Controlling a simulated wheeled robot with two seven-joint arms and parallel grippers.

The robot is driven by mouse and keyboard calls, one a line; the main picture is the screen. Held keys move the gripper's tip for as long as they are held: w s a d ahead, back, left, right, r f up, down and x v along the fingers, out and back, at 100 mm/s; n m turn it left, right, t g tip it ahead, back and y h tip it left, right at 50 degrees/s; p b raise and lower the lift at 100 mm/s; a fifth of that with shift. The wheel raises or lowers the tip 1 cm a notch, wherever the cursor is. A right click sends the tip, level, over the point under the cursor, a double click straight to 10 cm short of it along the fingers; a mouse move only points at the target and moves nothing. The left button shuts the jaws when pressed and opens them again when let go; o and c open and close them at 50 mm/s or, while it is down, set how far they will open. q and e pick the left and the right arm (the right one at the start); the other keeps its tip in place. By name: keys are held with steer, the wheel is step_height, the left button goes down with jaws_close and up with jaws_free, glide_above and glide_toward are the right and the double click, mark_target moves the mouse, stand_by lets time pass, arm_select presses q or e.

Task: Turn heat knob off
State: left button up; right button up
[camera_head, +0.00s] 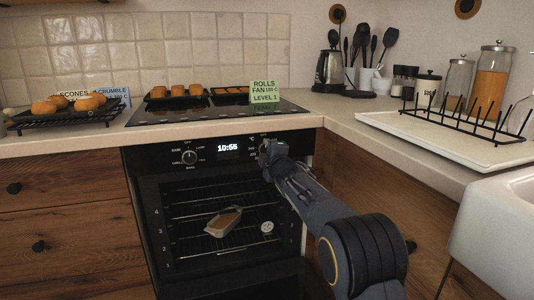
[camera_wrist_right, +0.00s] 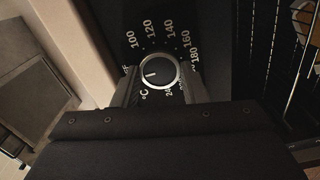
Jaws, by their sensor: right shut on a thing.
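The heat knob (camera_wrist_right: 159,72) is round and black with a pale rim, on the oven's black control panel. Its white mark points left in the wrist view, toward partly hidden letters beside the scale of 100 to 180. My right gripper (camera_head: 269,151) is at the right end of the panel in the head view and covers the knob there. In the wrist view its two fingers (camera_wrist_right: 160,84) sit on both sides of the knob, closed on it. My left gripper is not in view.
The oven's other knob (camera_head: 190,157) and a lit clock (camera_head: 228,148) are left of my gripper. The worktop edge (camera_head: 200,136) runs just above.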

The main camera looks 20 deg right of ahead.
steer(key=shift+f, duration=0.1)
steer(key=o, duration=1)
steer(key=s, duration=0.8)
steer(key=shift+d+b, duration=0.15)
steer(key=shift+b, duration=0.25)
steer(key=shift+d, duration=0.1)
